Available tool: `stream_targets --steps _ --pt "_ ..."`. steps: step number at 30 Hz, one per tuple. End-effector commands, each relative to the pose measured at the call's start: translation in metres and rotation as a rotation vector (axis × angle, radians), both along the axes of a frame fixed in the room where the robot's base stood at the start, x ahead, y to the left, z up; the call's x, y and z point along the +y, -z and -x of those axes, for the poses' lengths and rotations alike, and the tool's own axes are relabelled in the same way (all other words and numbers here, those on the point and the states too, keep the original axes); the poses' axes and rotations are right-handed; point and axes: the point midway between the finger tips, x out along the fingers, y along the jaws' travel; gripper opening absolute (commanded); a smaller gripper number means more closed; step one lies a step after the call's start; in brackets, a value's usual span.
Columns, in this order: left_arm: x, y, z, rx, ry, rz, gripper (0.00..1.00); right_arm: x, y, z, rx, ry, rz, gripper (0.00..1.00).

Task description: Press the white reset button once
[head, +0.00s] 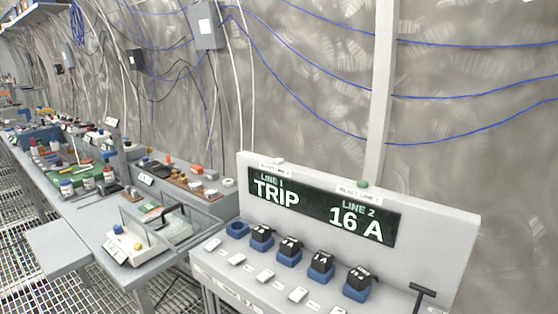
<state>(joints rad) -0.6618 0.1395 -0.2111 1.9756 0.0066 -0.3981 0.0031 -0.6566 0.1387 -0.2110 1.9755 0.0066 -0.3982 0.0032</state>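A grey console (459,227) stands at the right with a dark display (318,209) reading "LINE 1 TRIP" and "LINE 2 16 A". On its top edge, above the LINE 1 side, is a small pale cap (278,160) that looks like a white button; a small label sits below it, too small to read surely. A green cap (363,183) sits on the same edge above LINE 2. Neither of my grippers shows in the head view, and nothing touches the caps.
Several black blocks in blue holders (320,270) and white tabs (265,276) line the console's shelf, with an empty blue ring (237,229) at the left. A black T-handle (422,292) rises at the right. A cluttered bench (85,222) runs left. Space above the console is clear.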

Motion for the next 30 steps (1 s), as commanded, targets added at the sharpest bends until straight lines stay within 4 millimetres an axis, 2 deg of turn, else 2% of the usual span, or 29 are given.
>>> stream_targets --steps 2,13,30 --pt "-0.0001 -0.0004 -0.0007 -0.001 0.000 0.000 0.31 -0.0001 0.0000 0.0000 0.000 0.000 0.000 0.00" --pt "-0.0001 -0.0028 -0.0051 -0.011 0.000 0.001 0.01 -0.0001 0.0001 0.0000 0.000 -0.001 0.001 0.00" --pt "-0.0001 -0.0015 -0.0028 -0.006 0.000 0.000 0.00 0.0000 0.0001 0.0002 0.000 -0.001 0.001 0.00"
